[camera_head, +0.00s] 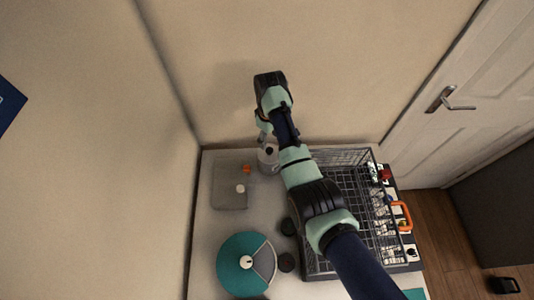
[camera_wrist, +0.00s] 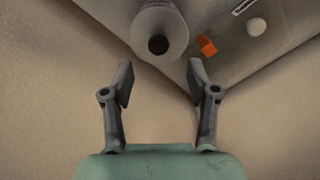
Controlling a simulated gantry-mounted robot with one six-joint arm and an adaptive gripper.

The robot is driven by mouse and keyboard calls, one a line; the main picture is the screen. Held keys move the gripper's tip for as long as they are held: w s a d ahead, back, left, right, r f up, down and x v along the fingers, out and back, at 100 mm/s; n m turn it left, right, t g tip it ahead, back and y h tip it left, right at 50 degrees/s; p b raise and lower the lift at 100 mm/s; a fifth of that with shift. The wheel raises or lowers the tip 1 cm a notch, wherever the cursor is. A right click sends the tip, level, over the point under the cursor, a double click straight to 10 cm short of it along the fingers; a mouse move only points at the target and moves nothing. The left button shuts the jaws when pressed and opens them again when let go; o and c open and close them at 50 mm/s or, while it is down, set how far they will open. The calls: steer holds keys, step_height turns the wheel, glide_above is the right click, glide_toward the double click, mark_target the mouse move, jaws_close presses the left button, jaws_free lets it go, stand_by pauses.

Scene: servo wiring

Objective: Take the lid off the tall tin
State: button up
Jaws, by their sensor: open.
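The tall tin (camera_head: 267,166) is a pale grey cylinder standing near the back edge of the table. It also shows at the top of the wrist view (camera_wrist: 171,16), where its lid carries a dark round knob (camera_wrist: 158,45). The lid appears to be on the tin. My gripper (camera_wrist: 160,80) is open and empty, with the knob just beyond its fingertips and roughly centred between them. In the head view my gripper (camera_head: 264,128) is just behind and above the tin, and partly hides it.
A wire basket (camera_head: 345,158) stands to the right, partly behind my arm. A teal round container (camera_head: 234,272) and dark discs (camera_head: 286,262) are in front. Walls stand behind and left.

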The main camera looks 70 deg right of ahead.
mark_target(270, 150)
step_height(270, 150, down, 3)
steer(key=shift+a+r, duration=0.1)
steer(key=shift+r, duration=0.1)
steer(key=f+b, duration=0.2)
steer(key=f, duration=0.3)
steer(key=shift+d+f, duration=0.1)
steer(key=shift+d, duration=0.1)
jaws_close()
